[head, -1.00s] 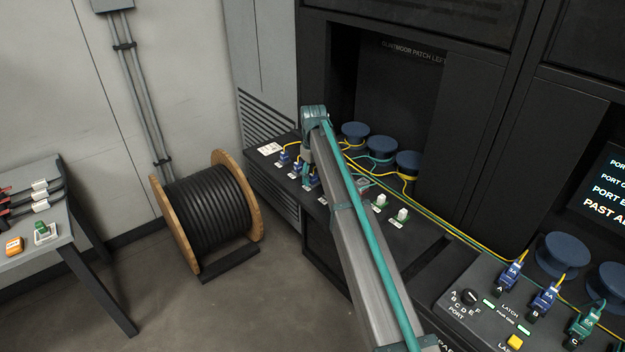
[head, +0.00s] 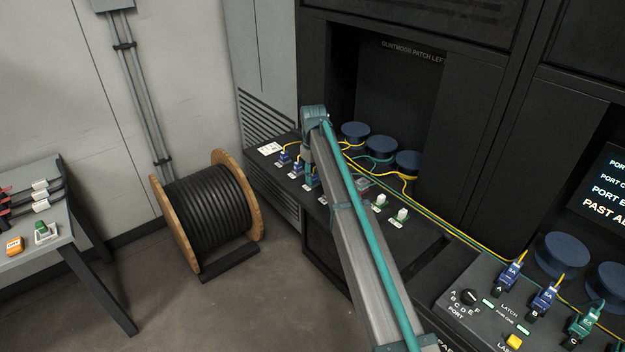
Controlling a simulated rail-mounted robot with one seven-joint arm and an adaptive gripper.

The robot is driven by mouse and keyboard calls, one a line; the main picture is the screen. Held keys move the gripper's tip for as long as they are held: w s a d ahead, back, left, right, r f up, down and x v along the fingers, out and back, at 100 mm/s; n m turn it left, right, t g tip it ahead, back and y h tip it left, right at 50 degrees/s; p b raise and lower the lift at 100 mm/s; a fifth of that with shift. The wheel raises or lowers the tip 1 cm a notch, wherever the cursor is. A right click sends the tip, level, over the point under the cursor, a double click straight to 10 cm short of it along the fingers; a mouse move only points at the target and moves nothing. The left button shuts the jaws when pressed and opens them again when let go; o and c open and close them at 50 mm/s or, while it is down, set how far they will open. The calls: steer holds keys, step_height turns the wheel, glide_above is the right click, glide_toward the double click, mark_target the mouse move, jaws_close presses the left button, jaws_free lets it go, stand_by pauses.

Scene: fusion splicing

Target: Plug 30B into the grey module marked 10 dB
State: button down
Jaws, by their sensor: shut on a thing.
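My gripper (head: 309,180) points down over the left bench, its fingers small and partly hidden by my wrist. It is shut on a small plug at the bench's row of connectors; its label cannot be read, so I cannot tell if it is 30B. Two blue plugs (head: 297,167) stand just left of my gripper. A small grey block (head: 362,184) shows just right of my arm, partly hidden; I cannot read a 10 dB mark on it. Whether the held plug touches a socket is hidden.
White-capped sockets (head: 402,214) stand right of my arm. Blue cable drums (head: 382,148) line the bench's back, with yellow and teal cables running across. A right-hand panel (head: 478,330) carries more plugs. A large cable reel (head: 207,213) stands on the floor.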

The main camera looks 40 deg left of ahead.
mark_target(313, 173)
steer(key=shift+r, duration=0.25)
steer(key=shift+r+p, duration=1.3)
steer(key=shift+r, duration=1.45)
step_height(313, 173, up, 5)
steer(key=p, duration=0.3)
steer(key=shift+w+d+b, duration=0.45)
steer(key=shift+w+d, duration=1.5)
steer(key=shift+d, duration=1.75)
steer(key=shift+w+d+b, duration=0.4)
steer(key=shift+w+d, duration=1.55)
steer(key=shift+d, duration=1.7)
steer(key=shift+f+b, duration=0.7)
steer(key=shift+f, duration=2.65)
steer(key=shift+p, duration=0.4)
steer(key=shift+f, duration=0.15)
